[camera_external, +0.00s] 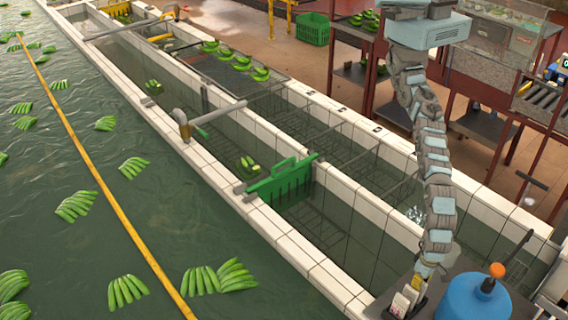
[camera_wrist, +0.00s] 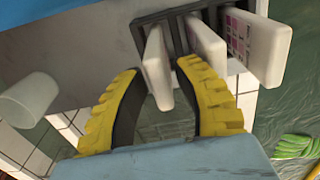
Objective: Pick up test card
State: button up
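In the wrist view, three white cards stand in a dark slotted rack (camera_wrist: 177,22). The right card (camera_wrist: 262,48) shows pink squares and small print. Which one is the test card I cannot tell for certain. My gripper (camera_wrist: 160,72) has yellow ridged fingers, spread apart on either side of the left card's near end, with gaps visible. In the external view, my gripper (camera_external: 424,270) is low over the cards (camera_external: 404,301), partly hiding them.
A white cup (camera_wrist: 29,98) stands left of my gripper in the wrist view. Tiled water channels and a green gate (camera_external: 283,182) lie to the left.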

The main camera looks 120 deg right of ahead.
jog(key=shift+f, duration=0.45)
jog(key=shift+c, duration=0.4)
grip_shut()
jog(key=shift+r, duration=0.1)
